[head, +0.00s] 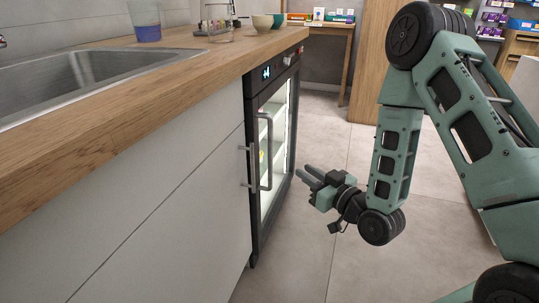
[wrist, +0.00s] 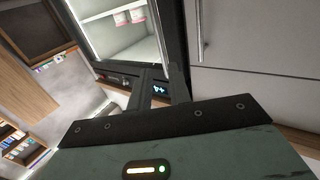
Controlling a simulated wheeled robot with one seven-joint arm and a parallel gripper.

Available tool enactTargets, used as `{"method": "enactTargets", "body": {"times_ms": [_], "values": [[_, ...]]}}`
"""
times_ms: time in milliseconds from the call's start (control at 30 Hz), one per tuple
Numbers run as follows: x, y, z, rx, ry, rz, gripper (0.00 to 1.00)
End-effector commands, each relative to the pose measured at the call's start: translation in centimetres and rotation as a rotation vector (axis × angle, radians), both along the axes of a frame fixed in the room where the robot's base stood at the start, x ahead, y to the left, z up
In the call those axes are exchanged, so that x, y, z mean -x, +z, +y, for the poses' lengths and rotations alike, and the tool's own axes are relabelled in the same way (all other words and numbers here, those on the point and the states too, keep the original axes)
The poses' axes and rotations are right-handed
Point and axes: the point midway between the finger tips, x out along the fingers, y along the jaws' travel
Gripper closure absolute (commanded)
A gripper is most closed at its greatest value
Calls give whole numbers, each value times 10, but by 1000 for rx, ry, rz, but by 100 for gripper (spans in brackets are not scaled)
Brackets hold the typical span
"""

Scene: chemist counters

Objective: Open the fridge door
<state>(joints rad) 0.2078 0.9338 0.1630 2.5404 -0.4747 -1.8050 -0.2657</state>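The fridge (head: 254,220) is a dark-framed unit under the counter with a lit display at its top. Its glass door looks shut, with bright shelves showing through. The door's long vertical handle (head: 268,150) is on the left side of the door; it also shows in the wrist view (wrist: 158,25). My gripper (head: 303,170) is right of the handle in the head view, apart from it, at about the height of its lower end. Its two fingers point toward the fridge. In the wrist view my gripper (wrist: 160,72) is open, with an empty gap between the fingers.
A white cabinet (head: 150,190) with its own shorter vertical handle (head: 251,168) adjoins the fridge on the left. The wooden counter (head: 160,95) with a sink (head: 90,72) runs above. The tiled floor (head: 310,245) in front of the fridge is clear.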

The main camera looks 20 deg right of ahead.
Motion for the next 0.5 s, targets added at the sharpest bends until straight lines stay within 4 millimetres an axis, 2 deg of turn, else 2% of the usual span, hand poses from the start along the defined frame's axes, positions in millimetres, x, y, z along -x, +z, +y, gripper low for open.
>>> {"method": "enactTargets", "body": {"times_ms": [33, 233, 500], "values": [[-4, -6, 1, 1, 1, -7, 81], [-15, -5, 6, -1, -1, -5, 81], [-71, 0, 28, -2, 0, -5, 81]]}}
